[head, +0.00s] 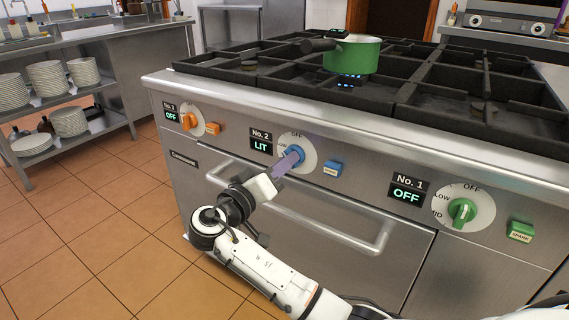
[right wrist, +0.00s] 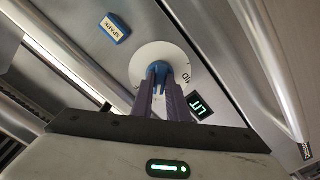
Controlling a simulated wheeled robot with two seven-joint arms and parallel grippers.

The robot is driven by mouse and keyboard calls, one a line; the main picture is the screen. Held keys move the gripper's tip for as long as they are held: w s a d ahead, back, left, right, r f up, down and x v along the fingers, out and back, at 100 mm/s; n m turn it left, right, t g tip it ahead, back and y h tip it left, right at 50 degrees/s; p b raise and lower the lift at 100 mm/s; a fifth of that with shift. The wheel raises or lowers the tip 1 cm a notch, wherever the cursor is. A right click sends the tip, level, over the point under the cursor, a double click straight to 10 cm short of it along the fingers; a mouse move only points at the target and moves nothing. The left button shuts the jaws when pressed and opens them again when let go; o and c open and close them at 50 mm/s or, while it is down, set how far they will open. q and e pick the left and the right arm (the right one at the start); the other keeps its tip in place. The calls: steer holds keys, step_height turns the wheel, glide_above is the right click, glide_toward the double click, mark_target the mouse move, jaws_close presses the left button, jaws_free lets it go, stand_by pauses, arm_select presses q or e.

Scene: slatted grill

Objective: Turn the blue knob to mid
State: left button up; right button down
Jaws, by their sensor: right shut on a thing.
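The blue knob (head: 294,155) sits on a white dial on the front panel of the grill. The dial shows OFF at the top and a partly covered Low at the left. The No. 2 display (head: 261,146) beside it reads LIT. My right gripper (head: 287,162) is shut on the blue knob, coming from the lower left. In the right wrist view the purple fingers reach to both sides of the blue knob (right wrist: 158,69). Blue burner flames (head: 349,80) show under the green pan (head: 352,54). My left gripper is not in view.
The orange knob (head: 190,121) is to the left and the green knob (head: 462,211) to the right, both with OFF displays. A blue spark button (head: 332,168) is close right of the blue dial. An oven handle (head: 320,228) runs below. Plates stand on shelves at left.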

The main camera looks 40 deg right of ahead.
arm_select(q)
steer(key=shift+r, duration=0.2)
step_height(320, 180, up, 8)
steer(key=p, duration=1.4)
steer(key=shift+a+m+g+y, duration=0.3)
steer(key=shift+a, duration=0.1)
arm_select(e)
steer(key=n, duration=1.5)
steer(key=shift+n, duration=0.4)
arm_select(q)
steer(key=shift+p, duration=0.3)
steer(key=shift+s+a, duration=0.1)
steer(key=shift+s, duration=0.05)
